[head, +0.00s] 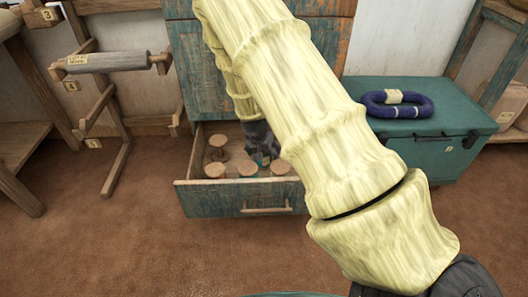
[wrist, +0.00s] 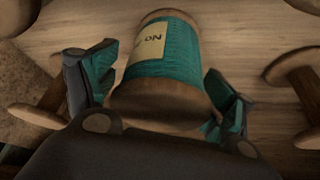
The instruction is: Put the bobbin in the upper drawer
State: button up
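A bobbin wound with teal thread (wrist: 163,55) with a pale label and wooden ends lies between my fingers in the wrist view. My gripper (wrist: 165,88) has its two fingers spread, one on each side of the bobbin's near end. I cannot tell whether either finger touches it. In the head view my gripper (head: 262,150) reaches down into the open lower drawer (head: 235,202) of a worn teal cabinet (head: 196,70). The cabinet front above it looks shut. My arm hides much of it, including any upper handle.
Several plain wooden spools (head: 217,142) stand around my gripper in the drawer, and some show close beside it in the wrist view (wrist: 292,75). A teal chest (head: 425,150) with a blue yarn hank (head: 397,104) stands right. A wooden stand with a roller (head: 108,62) stands left.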

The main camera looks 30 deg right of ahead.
dwell(0.3)
jog(key=p+v, duration=0.5)
jog(key=v, duration=0.7)
jog(key=shift+r, duration=0.15)
jog(key=shift+d, duration=0.15)
